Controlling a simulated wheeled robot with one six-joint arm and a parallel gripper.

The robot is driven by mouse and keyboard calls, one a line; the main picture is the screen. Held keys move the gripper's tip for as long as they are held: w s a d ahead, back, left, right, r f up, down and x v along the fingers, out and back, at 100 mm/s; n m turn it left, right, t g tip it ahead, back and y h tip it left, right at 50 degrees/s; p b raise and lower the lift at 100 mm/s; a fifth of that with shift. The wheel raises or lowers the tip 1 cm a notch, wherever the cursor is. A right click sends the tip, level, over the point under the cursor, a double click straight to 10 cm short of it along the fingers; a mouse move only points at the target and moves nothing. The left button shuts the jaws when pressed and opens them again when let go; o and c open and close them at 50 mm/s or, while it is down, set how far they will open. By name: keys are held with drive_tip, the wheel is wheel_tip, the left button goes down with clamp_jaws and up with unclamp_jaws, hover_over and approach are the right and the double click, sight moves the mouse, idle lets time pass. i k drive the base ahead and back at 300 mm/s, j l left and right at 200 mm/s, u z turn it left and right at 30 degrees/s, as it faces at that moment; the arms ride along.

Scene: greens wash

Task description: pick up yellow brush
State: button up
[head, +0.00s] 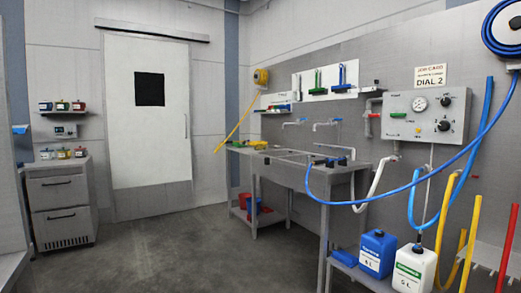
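I cannot pick out a yellow brush for certain. A small yellow item (258,145) lies at the far left end of the grey sink bench (300,172), too small to tell what it is. A green brush-like tool (317,80) and a blue one (341,75) hang on the white wall board. Yellow poles (472,245) stand at the right wall; whether they end in brushes is out of sight. My gripper is not in view.
A blue can (377,252) and a white can (414,270) stand low at right. A blue hose (400,187) loops before the control panel (425,115). A drawer cabinet (60,203) stands left by the white door (148,145). The middle floor (190,255) is clear.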

sight(259, 147)
drive_tip(key=i, duration=6)
drive_tip(key=i+j, duration=0.15)
drive_tip(key=i, duration=0.3)
drive_tip(key=i+j+z, duration=0.15)
drive_tip(key=i, duration=0.3)
